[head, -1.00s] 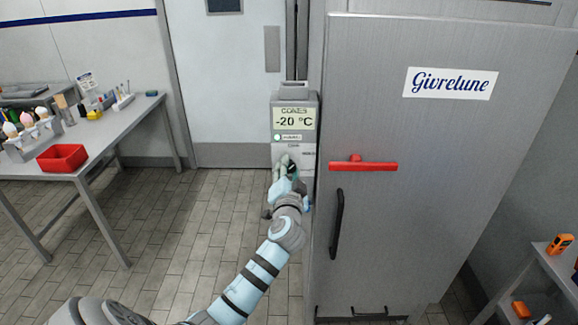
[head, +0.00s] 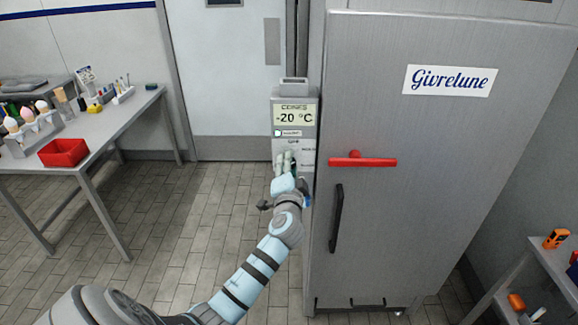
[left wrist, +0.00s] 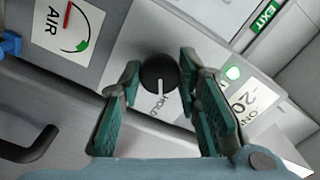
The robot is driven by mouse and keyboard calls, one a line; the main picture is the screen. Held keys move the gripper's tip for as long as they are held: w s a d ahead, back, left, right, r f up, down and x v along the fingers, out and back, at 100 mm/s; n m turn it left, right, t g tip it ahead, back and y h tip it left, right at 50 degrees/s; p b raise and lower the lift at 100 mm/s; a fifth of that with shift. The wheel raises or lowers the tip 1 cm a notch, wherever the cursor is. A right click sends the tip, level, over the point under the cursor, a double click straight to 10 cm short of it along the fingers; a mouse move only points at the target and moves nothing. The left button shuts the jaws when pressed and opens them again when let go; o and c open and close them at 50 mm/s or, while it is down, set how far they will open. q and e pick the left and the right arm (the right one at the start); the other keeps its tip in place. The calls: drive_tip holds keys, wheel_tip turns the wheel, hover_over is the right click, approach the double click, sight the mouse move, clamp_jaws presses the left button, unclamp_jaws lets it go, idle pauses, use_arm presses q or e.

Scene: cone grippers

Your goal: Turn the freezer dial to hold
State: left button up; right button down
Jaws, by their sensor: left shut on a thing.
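The freezer dial (left wrist: 158,73) is a round black knob with a white pointer line, on a grey control box (head: 294,100) beside the freezer. In the left wrist view the pointer aims down the picture, toward the printed word HOLD (left wrist: 157,106). My left gripper (left wrist: 160,75) has its green-padded fingers on either side of the dial and is shut on it. In the head view my left gripper (head: 287,163) covers the dial. The box display (head: 294,117) reads -20 °C, with a green light near it. My right gripper is not in view.
The steel freezer (head: 400,240) with a red handle (head: 363,162) stands close on the right of the box. A table with a red bin (head: 64,152) is at the left. A small shelf (head: 545,275) is at the lower right. The tiled floor between is clear.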

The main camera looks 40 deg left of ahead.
use_arm(q)
drive_tip(key=o, duration=1.1)
drive_tip(key=shift+o, duration=0.2)
drive_tip(key=v, duration=1.2)
drive_tip(key=shift+d, duration=0.15)
